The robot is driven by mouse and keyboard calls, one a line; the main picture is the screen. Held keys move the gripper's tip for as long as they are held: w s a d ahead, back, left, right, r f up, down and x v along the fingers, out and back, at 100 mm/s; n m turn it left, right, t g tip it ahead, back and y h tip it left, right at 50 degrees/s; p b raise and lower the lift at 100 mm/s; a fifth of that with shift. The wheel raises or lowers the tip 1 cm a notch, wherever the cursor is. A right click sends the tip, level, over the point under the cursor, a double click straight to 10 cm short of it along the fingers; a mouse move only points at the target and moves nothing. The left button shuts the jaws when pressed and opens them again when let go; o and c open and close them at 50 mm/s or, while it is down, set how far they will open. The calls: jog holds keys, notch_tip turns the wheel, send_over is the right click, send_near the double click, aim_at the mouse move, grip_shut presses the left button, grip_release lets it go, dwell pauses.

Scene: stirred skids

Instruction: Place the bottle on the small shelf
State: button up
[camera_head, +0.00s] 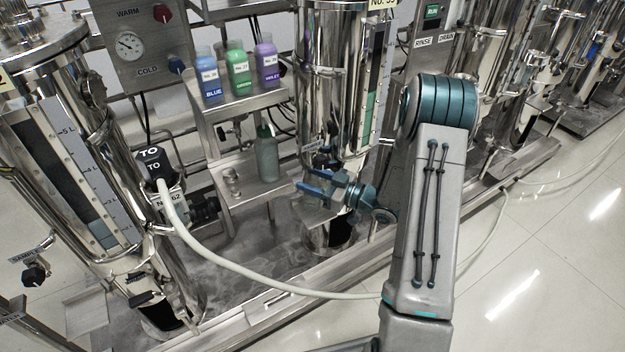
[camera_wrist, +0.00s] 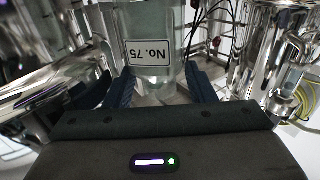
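A grey-green bottle (camera_head: 267,157) stands upright on the lower steel shelf (camera_head: 238,188), left of my gripper. My gripper (camera_head: 307,183) is in front of the steel column, its blue fingers apart and pointing left toward the bottle. I see no bottle between the fingers in the head view. In the wrist view, a greyish see-through bottle (camera_wrist: 158,22) with an upside-down "No. 75" label lies ahead, in line with the gap between the fingers (camera_wrist: 160,82). Contact with the fingers is not clear.
Blue (camera_head: 208,78), green (camera_head: 239,72) and purple (camera_head: 266,66) bottles stand on the upper shelf (camera_head: 222,108). Tall steel columns flank the shelves, the left one (camera_head: 75,165) with a scale. A pale hose (camera_head: 240,278) runs across the front.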

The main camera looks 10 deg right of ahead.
jog(key=shift+r, duration=0.3)
jog(key=p+v, duration=0.3)
jog(key=v, duration=0.9)
